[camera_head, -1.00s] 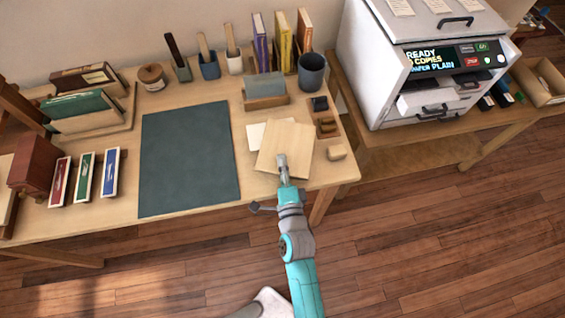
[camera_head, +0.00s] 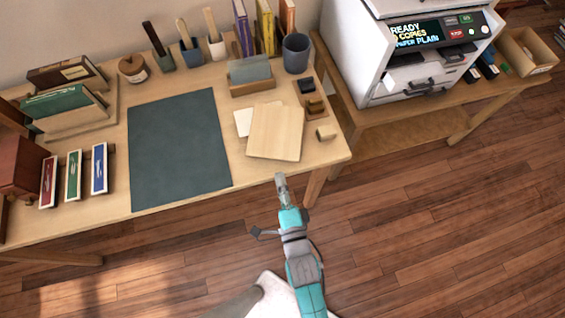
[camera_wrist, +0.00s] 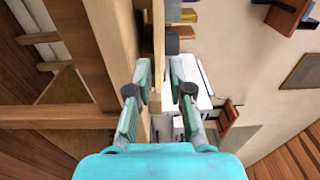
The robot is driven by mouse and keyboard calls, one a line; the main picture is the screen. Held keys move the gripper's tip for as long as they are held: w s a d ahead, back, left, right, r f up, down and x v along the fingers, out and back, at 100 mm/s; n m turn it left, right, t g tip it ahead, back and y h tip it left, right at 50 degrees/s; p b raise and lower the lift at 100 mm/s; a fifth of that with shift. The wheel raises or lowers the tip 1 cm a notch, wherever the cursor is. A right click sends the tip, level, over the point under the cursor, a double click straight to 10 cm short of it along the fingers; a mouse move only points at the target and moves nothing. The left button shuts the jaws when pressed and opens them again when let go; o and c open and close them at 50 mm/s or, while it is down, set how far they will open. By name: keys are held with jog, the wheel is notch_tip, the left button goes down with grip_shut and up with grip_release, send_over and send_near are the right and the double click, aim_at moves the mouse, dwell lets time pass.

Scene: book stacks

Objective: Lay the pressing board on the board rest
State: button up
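The pressing board appears to be the pale wooden board (camera_head: 275,132), lying near the front right edge of the desk. It partly covers a pale sheet-like piece (camera_head: 243,123); I cannot tell whether this is the board rest, and what lies under the board is hidden. My gripper (camera_head: 281,178) is off the desk's front edge, apart from the board, with nothing in it. In the wrist view my gripper (camera_wrist: 160,82) has its fingers spread, and a thin wooden strip, likely the board edge-on (camera_wrist: 158,50), shows beyond them.
A dark green mat (camera_head: 178,150) covers the desk's middle. A small wooden block (camera_head: 326,133) and a small tray (camera_head: 315,106) are right of the board. A card holder (camera_head: 250,85) and a dark cup (camera_head: 296,54) stand behind. A copier (camera_head: 395,60) is at right. Open floor lies in front.

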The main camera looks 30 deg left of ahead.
jog(key=shift+v, duration=0.85)
jog(key=shift+d, duration=0.15)
jog(key=s+d+n+t+h, duration=0.1)
jog(key=s+d+n+h, duration=0.15)
jog(key=d, duration=0.75)
jog(key=s+d+n+t+h, duration=0.1)
jog(key=s+d+t+h, duration=0.15)
jog(key=d, duration=0.65)
jog(key=s+d+r+n+g+h, duration=0.1)
jog(key=s+d+r+n+h, duration=0.4)
jog(key=s+d, duration=0.8)
notch_tip(320, 180, up, 5)
jog(key=h, duration=0.3)
jog(key=shift+d+r, duration=0.15)
jog(key=shift+d, duration=0.1)
